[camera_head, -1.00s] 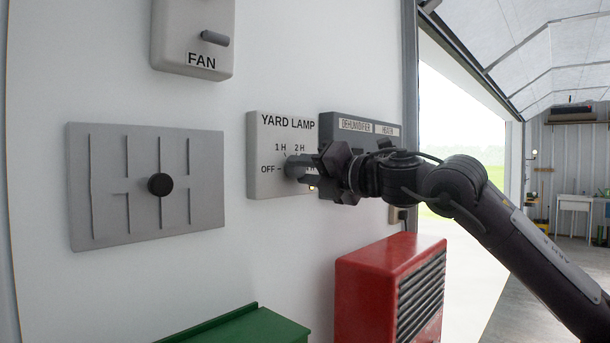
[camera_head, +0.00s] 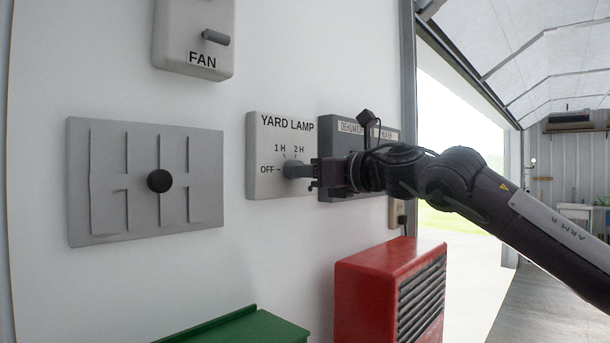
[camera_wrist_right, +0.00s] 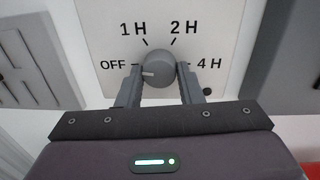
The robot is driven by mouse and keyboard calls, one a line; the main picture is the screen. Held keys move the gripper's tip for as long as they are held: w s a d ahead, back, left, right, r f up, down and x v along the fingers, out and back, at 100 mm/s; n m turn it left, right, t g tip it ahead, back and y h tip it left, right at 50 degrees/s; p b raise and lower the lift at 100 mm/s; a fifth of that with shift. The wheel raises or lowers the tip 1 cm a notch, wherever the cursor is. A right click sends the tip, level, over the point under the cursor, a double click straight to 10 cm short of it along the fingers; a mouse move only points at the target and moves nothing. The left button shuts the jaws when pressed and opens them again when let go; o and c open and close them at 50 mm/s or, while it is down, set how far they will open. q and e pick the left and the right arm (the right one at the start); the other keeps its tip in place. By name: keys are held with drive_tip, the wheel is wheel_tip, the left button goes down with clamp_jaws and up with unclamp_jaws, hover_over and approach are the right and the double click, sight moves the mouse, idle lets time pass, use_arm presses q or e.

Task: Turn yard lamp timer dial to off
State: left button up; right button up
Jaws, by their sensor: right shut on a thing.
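The yard lamp timer (camera_head: 262,185) is a pale box on the wall marked OFF, 1 H, 2 H and 4 H. Its round grey dial (camera_wrist_right: 159,68) sits in the middle of the marks in the right wrist view and also shows in the head view (camera_head: 293,170). The white line on the dial points left, toward OFF. My right gripper (camera_wrist_right: 160,86) is shut on the dial, one finger at each side; in the head view it reaches in from the right (camera_head: 311,171). The 4 H mark is hidden in the head view. My left gripper is not in view.
A dark dehumidifier and heater panel (camera_head: 337,139) is right behind my right wrist. The fan switch (camera_head: 190,58) is above left, a grey slotted plate with a black knob (camera_head: 90,217) left. A red heater-like box (camera_head: 365,285) and a green box (camera_head: 255,328) stand below.

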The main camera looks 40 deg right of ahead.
drive_tip(key=shift+f+n, duration=0.25)
drive_tip(key=shift+n, duration=0.45)
drive_tip(key=o, duration=1)
drive_tip(key=shift+r, duration=0.15)
drive_tip(key=s+b, duration=0.1)
drive_tip(key=s, duration=0.1)
drive_tip(key=s+b, duration=0.2)
drive_tip(key=s, duration=0.1)
drive_tip(key=s+d+b, duration=0.1)
drive_tip(key=s, duration=0.1)
drive_tip(key=shift+s, duration=0.4)
drive_tip(key=shift+d, duration=0.1)
